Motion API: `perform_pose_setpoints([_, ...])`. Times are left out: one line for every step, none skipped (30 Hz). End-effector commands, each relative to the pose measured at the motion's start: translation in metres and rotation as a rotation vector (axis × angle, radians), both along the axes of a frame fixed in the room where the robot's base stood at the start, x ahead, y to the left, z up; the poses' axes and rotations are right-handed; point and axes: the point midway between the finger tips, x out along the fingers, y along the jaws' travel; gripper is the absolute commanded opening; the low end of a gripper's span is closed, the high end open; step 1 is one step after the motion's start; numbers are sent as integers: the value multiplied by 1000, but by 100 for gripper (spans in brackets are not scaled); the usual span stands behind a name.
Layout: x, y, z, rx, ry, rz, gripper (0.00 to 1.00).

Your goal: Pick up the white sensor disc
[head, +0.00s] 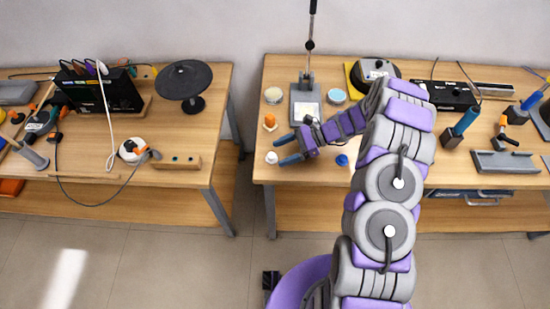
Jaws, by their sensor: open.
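A small white disc (272,157), which looks like the sensor disc, lies on the right workbench (262,176) near its front left corner. My gripper (278,151) reaches in from the right, low over the bench, with two blue-tipped fingers spread apart and pointing left. The disc is at the fingertips, close to the lower finger. I cannot tell from this view whether a finger touches it. Nothing is seen held in the gripper.
An orange-topped piece (270,122) stands just behind the disc. A gap separates the left workbench (215,110), which holds a white round device (131,150).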

Motion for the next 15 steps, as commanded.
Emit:
perform_pose_setpoints([-3,9,-5,-2,3,4,72])
perform_pose_setpoints([-4,12,-6,-4,3,4,72])
perform_pose_setpoints([-4,16,-7,-6,2,2,72])
perform_pose_setpoints([-4,17,-8,-7,2,2,72])
perform_pose_setpoints([-4,18,-8,-6,1,1,72])
perform_pose_setpoints([-4,18,-7,-6,0,1,72])
perform_pose_setpoints([-4,17,-7,-5,0,1,72])
perform_pose_setpoints([-4,16,-7,-4,0,1,72])
perform_pose_setpoints([-4,14,-6,-2,0,1,72])
perform_pose_setpoints([-3,14,-6,-1,0,0,72])
perform_pose_setpoints([-3,13,-6,-1,0,0,70])
perform_pose_setpoints([-3,12,-6,0,0,0,66])
perform_pose_setpoints([-3,11,-6,2,0,0,63])
perform_pose_setpoints([-3,11,-6,2,0,0,60])
perform_pose_setpoints([-4,10,-5,3,0,0,56])
